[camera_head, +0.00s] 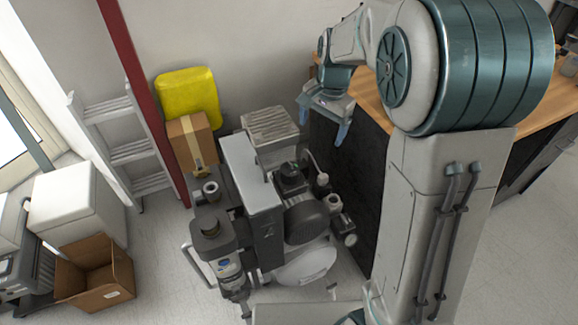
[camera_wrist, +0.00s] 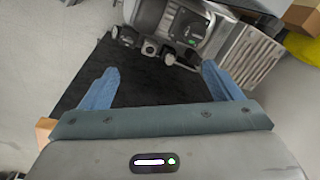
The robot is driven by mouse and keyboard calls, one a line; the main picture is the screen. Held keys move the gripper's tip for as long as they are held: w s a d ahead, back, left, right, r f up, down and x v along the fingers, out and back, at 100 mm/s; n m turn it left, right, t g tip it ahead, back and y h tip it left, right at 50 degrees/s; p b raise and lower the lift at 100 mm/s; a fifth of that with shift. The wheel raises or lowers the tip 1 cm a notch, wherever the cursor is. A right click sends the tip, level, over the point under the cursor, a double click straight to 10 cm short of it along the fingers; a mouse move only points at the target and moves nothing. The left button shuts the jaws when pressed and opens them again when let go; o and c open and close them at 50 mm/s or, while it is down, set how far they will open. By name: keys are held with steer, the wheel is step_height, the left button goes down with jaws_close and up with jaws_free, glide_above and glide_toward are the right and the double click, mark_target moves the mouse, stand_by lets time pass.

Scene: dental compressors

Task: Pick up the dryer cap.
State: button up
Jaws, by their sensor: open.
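My gripper (camera_head: 323,124) is open and empty, with its blue fingers spread and pointing down beside the top right of the compressor unit (camera_head: 290,215). In the wrist view the open fingers (camera_wrist: 160,68) frame a black panel, with the compressor's parts (camera_wrist: 190,25) beyond them. A grey cylinder with a dark round cap (camera_head: 209,226) stands at the compressor's front left; it may carry the dryer cap, but I cannot tell for certain. A smaller ring-shaped cap (camera_head: 210,187) sits behind it. Both are well away from my gripper, which touches nothing visible.
A wooden-topped counter (camera_head: 372,95) with a black side panel (camera_head: 340,180) stands right of the compressor. A ladder (camera_head: 125,150), cardboard box (camera_head: 192,142) and yellow container (camera_head: 188,97) stand behind left. An open carton (camera_head: 95,275) lies at front left. Floor is free between.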

mark_target(290, 167)
steer(key=w+a+f+m+b, duration=0.1)
steer(key=w+a+f, duration=0.1)
steer(key=f, duration=0.6)
steer(key=w+a+f+m+b, duration=0.1)
steer(key=w+a+f+m, duration=0.1)
steer(key=w+f, duration=0.3)
steer(key=w+a+f+m+g+h+b, duration=0.1)
steer(key=w+a+f+b, duration=0.1)
steer(key=f, duration=0.9)
steer(key=shift+w+a+f+m, duration=0.15)
steer(key=shift+w+a, duration=0.15)
steer(key=shift+w, duration=0.3)
steer(key=shift+w+a+f+m, duration=0.15)
steer(key=shift+w+a, duration=0.1)
steer(key=shift+w, duration=0.3)
steer(key=shift+w+f, duration=0.15)
steer(key=shift+f, duration=1.3)
steer(key=shift+w+f, duration=0.1)
steer(key=shift+f, duration=1.3)
steer(key=c, duration=1.1)
